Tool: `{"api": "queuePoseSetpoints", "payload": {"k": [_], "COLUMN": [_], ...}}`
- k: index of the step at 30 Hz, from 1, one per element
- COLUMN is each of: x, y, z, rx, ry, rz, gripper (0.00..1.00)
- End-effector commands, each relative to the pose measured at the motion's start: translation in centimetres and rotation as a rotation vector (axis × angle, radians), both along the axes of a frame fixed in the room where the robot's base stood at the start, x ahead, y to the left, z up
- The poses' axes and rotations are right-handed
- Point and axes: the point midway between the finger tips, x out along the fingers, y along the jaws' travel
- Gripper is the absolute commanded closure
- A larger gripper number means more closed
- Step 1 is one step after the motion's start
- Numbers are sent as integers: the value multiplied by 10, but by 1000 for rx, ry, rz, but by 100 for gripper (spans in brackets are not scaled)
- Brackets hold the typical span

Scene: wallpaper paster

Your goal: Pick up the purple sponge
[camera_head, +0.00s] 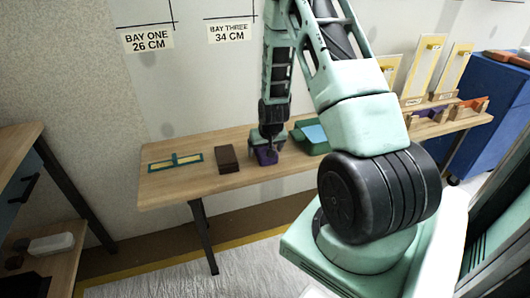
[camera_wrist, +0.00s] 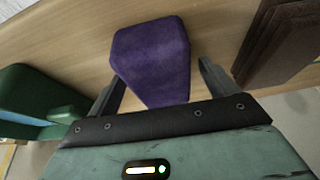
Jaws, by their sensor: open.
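The purple sponge (camera_head: 265,157) lies on the wooden table (camera_head: 190,181), between a brown block and a green tray. In the wrist view the sponge (camera_wrist: 152,60) is a fuzzy purple block just ahead of and partly between my two fingers. My gripper (camera_head: 268,148) points down over the sponge in the head view and hides part of it. In the wrist view my gripper (camera_wrist: 162,82) is open, with one finger on each side of the sponge's near end. I cannot tell whether either finger touches it.
The brown block (camera_head: 228,159) stands close to the left of the sponge; the green tray (camera_head: 310,137) with a blue inside is close to the right. A teal-framed tool (camera_head: 175,161) lies further left. A wall rises behind the table.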

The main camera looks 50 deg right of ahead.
Motion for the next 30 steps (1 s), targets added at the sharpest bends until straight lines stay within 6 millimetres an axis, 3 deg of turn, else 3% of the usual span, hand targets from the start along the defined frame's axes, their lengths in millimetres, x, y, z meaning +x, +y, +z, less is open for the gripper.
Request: {"api": "queuePoseSetpoints", "payload": {"k": [11,16,17,25,30], "x": [0,0,0,0,1], "y": [0,0,0,0,0], "z": [-2,-2,-2,0,18], "rx": [0,0,0,-1,-3], "ry": [0,0,0,-1,-3], "rz": [0,0,0,0,1], "gripper": [15,59,62,63,63]}}
